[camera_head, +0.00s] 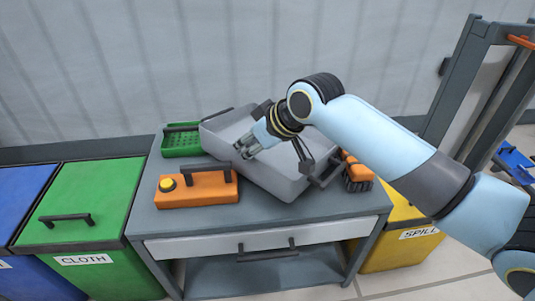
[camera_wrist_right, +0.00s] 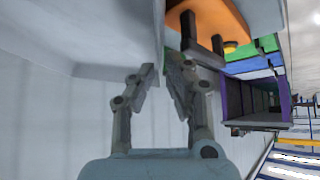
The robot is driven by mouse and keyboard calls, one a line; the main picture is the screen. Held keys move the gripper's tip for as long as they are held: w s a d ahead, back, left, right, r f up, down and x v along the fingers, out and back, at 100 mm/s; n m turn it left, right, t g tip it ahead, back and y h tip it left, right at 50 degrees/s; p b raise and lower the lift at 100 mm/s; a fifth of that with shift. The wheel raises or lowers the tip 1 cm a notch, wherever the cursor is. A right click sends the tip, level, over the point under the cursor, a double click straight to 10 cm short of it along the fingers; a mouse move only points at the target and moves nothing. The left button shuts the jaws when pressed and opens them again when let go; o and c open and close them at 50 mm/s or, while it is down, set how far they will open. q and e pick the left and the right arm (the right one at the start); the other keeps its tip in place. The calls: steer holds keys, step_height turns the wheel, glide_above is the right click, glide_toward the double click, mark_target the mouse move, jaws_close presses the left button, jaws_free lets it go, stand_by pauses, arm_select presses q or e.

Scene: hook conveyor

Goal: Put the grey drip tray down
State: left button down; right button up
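The grey drip tray (camera_head: 285,182) is a wide, shallow tray with dark end handles. In the head view it lies at an angle over the back and right of the workbench top. I cannot tell whether it rests fully on the bench or is held just above it. In the right wrist view, the fingers of my right gripper (camera_wrist_right: 161,72) are close together on either side of the tray wall (camera_wrist_right: 110,35). My arm hides part of the tray's back side. My left gripper is not in view.
The grey workbench (camera_head: 225,219) holds an orange box (camera_head: 208,190) with a yellow button, a green basket (camera_head: 181,144) and an orange brush (camera_head: 357,172). A green CLOTH bin (camera_head: 90,200) stands left and a yellow SPILL bin (camera_head: 400,250) right. The bench's front strip is clear.

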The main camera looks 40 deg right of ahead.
mark_target(241, 150)
steer(key=b+x, duration=0.1)
steer(key=x, duration=0.2)
steer(key=shift+w+a+f, duration=0.15)
steer(key=shift+w+f, duration=0.1)
steer(key=shift+r, duration=0.1)
steer(key=shift+c, duration=0.4)
jaws_close()
steer(key=shift+w+r, duration=0.1)
steer(key=shift+r, duration=0.1)
